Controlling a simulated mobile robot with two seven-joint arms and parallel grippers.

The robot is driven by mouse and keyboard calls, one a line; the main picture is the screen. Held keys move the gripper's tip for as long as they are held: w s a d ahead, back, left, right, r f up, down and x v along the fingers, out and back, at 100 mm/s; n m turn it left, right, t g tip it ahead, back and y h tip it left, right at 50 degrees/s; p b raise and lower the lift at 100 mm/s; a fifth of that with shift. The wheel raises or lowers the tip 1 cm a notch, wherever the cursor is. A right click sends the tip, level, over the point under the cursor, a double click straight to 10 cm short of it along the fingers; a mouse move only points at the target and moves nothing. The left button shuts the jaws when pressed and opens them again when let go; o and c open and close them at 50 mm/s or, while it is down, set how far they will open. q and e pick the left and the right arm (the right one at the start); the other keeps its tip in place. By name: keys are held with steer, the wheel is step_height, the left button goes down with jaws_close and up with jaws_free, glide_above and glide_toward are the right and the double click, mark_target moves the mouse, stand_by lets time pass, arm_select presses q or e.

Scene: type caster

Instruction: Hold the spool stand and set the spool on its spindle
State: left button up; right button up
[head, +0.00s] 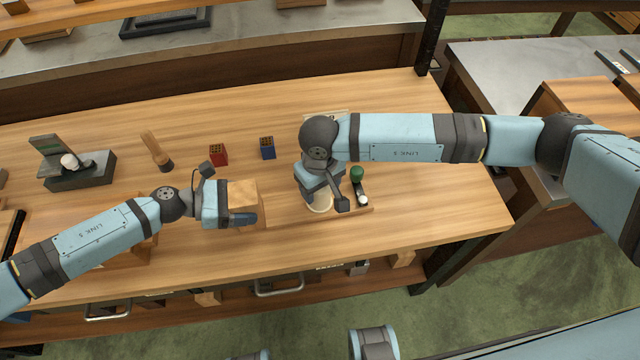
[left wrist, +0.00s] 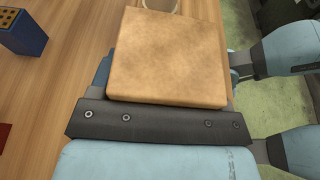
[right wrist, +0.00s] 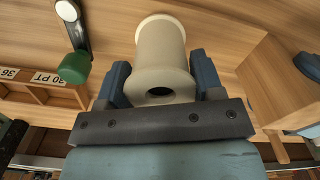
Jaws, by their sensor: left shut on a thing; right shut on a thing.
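A square wooden block (head: 243,189), which I take for the spool stand, is held by my left gripper (head: 240,204). Its plain face fills much of the left wrist view (left wrist: 168,58). I see no spindle on it in any view. A cream spool (head: 320,203) is below my right gripper (head: 328,190), just right of the block. In the right wrist view the spool (right wrist: 160,48) sits between the two fingers of the shut gripper (right wrist: 163,80), its dark bore facing the camera. Whether its far end touches the board is unclear.
A thin wooden board (head: 287,215) lies below the spool. A green-knobbed tool (head: 357,174) is close right of it. The table's right end is clear.

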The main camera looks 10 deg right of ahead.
steer(key=shift+f, duration=0.3)
stand_by(0.6)
steer(key=o, duration=1)
step_height(320, 180, up, 12)
stand_by(0.4)
